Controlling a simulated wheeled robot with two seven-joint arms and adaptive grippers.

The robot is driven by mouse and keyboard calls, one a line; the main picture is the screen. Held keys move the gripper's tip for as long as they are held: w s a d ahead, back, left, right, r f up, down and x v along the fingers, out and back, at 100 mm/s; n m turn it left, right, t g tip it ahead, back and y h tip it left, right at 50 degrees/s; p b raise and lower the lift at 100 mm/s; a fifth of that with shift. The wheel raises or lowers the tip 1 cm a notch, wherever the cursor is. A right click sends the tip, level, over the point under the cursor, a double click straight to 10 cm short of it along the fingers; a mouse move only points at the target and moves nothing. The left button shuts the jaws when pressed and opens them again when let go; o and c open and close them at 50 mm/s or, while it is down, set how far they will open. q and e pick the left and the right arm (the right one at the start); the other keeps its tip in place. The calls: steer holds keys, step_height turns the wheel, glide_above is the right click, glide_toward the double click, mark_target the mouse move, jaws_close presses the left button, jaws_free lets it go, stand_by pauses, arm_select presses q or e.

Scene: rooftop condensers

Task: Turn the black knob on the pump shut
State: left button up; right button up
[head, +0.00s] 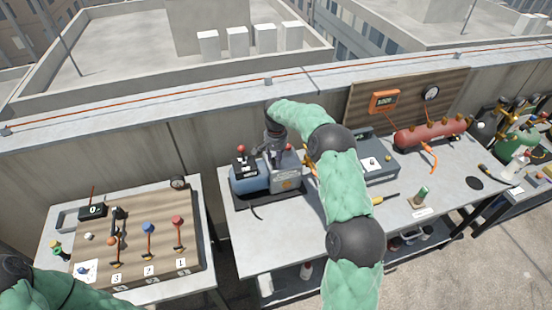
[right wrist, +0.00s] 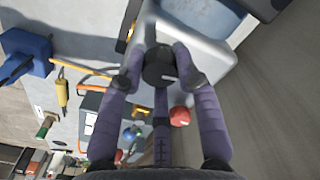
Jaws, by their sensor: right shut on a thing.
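The pump (head: 285,182), grey and blue, stands on a black tray on the middle table in the head view. Its pale housing also fills the upper part of the right wrist view (right wrist: 205,60). My right gripper (head: 273,148) reaches over the pump from above. In the right wrist view its purple fingers (right wrist: 160,75) are closed around the black knob (right wrist: 159,62), touching its sides. My right arm hides part of the pump's right side in the head view. My left arm shows only as a green sleeve at the lower left; its gripper is out of view.
A wooden board (head: 190,262) with several coloured valves lies on the left table. Right of my arm are a grey case (head: 378,172), a red cylinder (head: 428,132) and a gauge panel (head: 350,108). A concrete parapet (head: 110,165) runs behind the tables.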

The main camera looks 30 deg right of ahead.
steer(key=shift+m, duration=1.2)
steer(key=o, duration=1.2)
steer(key=shift+c, duration=0.2)
step_height(320, 180, up, 12)
